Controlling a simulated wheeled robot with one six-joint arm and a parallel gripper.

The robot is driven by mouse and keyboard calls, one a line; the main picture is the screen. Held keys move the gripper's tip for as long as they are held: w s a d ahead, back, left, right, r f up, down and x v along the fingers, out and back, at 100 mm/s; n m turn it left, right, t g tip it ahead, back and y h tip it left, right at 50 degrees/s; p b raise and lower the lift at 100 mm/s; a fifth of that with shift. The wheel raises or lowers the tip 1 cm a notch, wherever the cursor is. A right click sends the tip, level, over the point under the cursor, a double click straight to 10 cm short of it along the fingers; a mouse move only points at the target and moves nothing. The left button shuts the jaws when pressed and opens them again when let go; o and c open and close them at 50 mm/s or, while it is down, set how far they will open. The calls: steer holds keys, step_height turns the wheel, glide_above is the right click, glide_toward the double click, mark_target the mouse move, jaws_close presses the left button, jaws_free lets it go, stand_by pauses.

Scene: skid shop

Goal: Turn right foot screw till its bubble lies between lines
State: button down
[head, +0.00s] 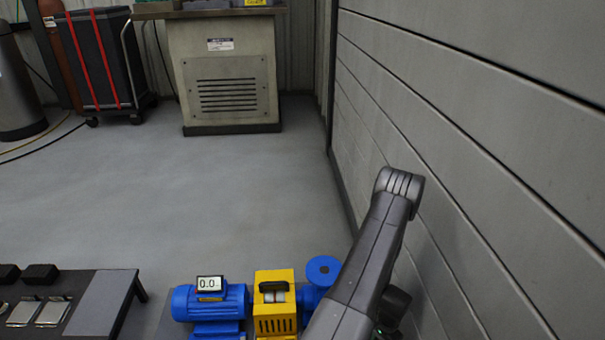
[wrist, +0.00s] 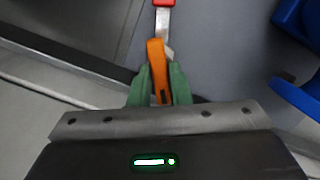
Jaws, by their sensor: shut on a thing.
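My gripper (wrist: 160,82) has green fingers shut on an orange handle (wrist: 157,58) in the wrist view. A grey metal strip runs from the handle up to a red end (wrist: 164,3) at the top edge. I cannot tell whether this is the foot screw's lever or a separate tool. In the head view my gripper is hidden, with my arm across the right side. A blue pump set (head: 222,303) stands at the bottom, with a yellow guard (head: 275,322) in its middle. A small pale vial (head: 274,297) shows on the guard; its bubble and lines are too small to read.
A display (head: 210,284) on the blue motor reads 0.0. A grey panelled wall (head: 470,170) stands close on the right. A low dark bench (head: 100,303) is at bottom left. A cabinet (head: 228,75) and a black wheeled bin (head: 98,60) stand behind. The floor between is clear.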

steer(key=c, duration=1.2)
jaws_free()
steer(key=shift+s+d, duration=0.1)
steer(key=shift+s, duration=0.1)
steer(key=shift+c, duration=0.2)
steer(key=shift+w+r+p, duration=0.1)
steer(key=shift+r+p, duration=1.6)
steer(key=shift+r, duration=1.85)
